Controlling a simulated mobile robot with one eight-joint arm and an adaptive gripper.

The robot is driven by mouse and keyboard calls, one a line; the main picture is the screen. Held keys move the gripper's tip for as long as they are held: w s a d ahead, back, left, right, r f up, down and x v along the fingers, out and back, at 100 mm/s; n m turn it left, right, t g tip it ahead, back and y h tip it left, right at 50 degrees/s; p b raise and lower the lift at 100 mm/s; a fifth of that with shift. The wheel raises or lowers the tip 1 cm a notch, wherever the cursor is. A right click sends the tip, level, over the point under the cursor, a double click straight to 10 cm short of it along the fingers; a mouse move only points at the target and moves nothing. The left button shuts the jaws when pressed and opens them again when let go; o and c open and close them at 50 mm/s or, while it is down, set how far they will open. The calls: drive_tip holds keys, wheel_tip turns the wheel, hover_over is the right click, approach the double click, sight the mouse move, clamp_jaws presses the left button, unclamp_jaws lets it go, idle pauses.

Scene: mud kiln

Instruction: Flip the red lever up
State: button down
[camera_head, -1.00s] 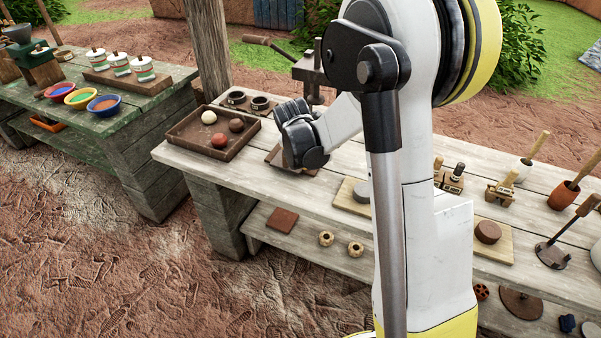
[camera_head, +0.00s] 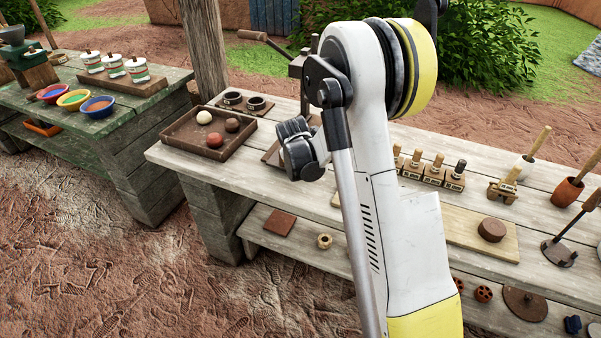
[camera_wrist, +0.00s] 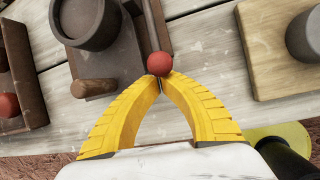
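The red lever shows in the wrist view as a round red knob (camera_wrist: 159,64) at the end of a thin rod, which runs up the picture along a brown base (camera_wrist: 130,50). My gripper (camera_wrist: 160,78) has its two yellow fingers brought together at the tips, right at the near side of the knob. The knob is not between the fingers as far as I can see; whether the tips touch it I cannot tell. In the head view my wrist hangs over the brown board (camera_head: 270,154) on the table, and the fingers and the lever are hidden behind it.
A tray of balls (camera_head: 175,142) stands left of my wrist on the wooden table (camera_head: 170,158). A dark cup (camera_wrist: 88,22) and a wooden peg (camera_wrist: 93,88) are close left of the fingers.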

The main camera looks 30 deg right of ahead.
drive_tip(key=shift+r, duration=0.15)
drive_tip(key=shift+r+g+y+p, duration=0.3)
drive_tip(key=shift+r+p, duration=0.05)
drive_tip(key=shift+p, duration=0.1)
drive_tip(key=shift+r, duration=0.1)
drive_tip(key=shift+d+r+g+y+p, duration=0.1)
drive_tip(key=shift+r+g+y+p, duration=0.45)
drive_tip(key=shift+r+p, duration=0.3)
drive_tip(key=shift+w+d+r+g+y+p, duration=0.15)
drive_tip(key=shift+r+g+y+p, duration=0.2)
drive_tip(key=shift+r+y+p, duration=0.2)
drive_tip(key=shift+w+d+r+g+y+p, duration=0.15)
drive_tip(key=shift+r+g+y+p, duration=0.2)
drive_tip(key=shift+r, duration=0.25)
drive_tip(key=shift+w+d+r+p, duration=0.15)
drive_tip(key=shift+r+p, duration=0.15)
drive_tip(key=shift+r, duration=0.35)
